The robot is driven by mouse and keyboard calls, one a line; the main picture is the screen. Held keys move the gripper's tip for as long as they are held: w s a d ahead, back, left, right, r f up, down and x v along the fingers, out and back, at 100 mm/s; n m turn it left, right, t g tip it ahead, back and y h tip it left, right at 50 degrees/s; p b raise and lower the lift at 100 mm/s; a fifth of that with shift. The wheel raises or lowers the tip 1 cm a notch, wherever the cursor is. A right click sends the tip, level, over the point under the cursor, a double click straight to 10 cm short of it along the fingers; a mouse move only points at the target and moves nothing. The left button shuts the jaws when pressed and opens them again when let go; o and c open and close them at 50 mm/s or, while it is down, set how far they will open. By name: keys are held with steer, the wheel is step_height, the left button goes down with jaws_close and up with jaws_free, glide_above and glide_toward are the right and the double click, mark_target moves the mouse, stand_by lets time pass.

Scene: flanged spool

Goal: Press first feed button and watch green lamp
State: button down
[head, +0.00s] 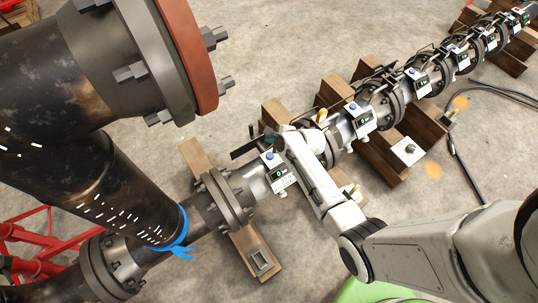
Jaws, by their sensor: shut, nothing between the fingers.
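A spool line with several flanged joints runs from lower left to upper right in the head view. The nearest white control box (279,176) sits on the pipe, with a blue button (269,155) on top and a dark display with a small green mark. My gripper (264,141) is shut and empty at the end of my pale arm, just above and beside this box. I cannot tell whether it touches the button. Similar boxes with blue buttons, such as the second (362,119) and third (417,81), sit further along. A separate green lamp cannot be made out.
Wooden beams (388,166) support the line. A large dark pipe with a flange (190,55) fills the upper left, with a blue strap (181,233) lower down. Black cable (461,170) lies at right. A red frame stands lower left. Bare concrete floor lies above the line.

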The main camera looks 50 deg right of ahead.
steer(key=b, duration=0.6)
glide_above(271, 157)
step_height(271, 157, down, 6)
steer(key=shift+d+f, duration=0.1)
steer(key=shift+d, duration=0.05)
steer(key=shift+f+b, duration=0.8)
steer(key=shift+f, duration=0.35)
steer(key=shift+f, duration=0.1)
stand_by(0.6)
steer(key=shift+f, duration=0.3)
steer(key=shift+f+b, duration=0.5)
stand_by(0.7)
stand_by(0.3)
steer(key=shift+r+p, duration=0.95)
steer(key=shift+p, duration=0.15)
steer(key=shift+r, duration=0.1)
